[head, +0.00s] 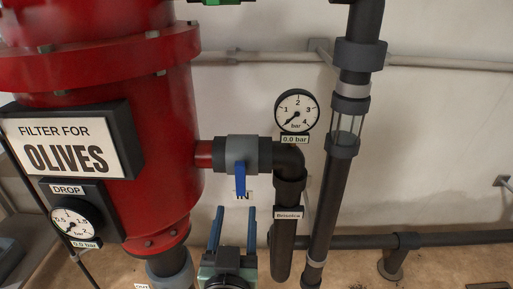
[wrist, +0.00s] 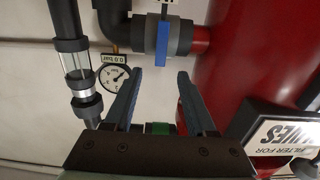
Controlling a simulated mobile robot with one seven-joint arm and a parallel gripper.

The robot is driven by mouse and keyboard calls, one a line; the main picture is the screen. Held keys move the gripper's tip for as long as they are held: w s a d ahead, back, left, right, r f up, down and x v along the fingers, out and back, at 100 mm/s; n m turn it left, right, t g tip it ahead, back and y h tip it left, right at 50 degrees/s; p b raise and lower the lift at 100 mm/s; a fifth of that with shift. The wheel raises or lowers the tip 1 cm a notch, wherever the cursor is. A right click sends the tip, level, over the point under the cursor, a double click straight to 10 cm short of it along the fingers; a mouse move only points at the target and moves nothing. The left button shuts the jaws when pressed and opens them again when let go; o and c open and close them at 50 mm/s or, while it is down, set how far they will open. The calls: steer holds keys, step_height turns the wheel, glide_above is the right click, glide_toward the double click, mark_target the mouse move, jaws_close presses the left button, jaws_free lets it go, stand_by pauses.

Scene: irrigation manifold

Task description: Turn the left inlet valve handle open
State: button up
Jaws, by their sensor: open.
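The blue inlet valve handle (head: 240,178) hangs straight down from a grey valve body (head: 242,152) on the short horizontal pipe between the red filter and a dark elbow. It lies across the line of that pipe. An "IN" label shows just below it. My gripper (head: 234,210) is below the handle with two blue fingers pointing up, open and empty. In the wrist view, which is upside down, the handle (wrist: 162,44) lies ahead of the gap between my fingertips (wrist: 160,74). The handle and fingers appear apart.
The red filter tank (head: 150,110) stands left of the valve, with a sign and a drop gauge. A round gauge (head: 297,110) reading 0.0 bar is above right. A dark vertical pipe (head: 325,200) with a clear section runs down on the right.

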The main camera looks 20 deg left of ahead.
mark_target(240, 178)
steer(key=b+x, duration=0.1)
steer(key=x, duration=1.2)
steer(key=shift+f, duration=0.1)
steer(key=shift+s, duration=0.1)
jaws_close()
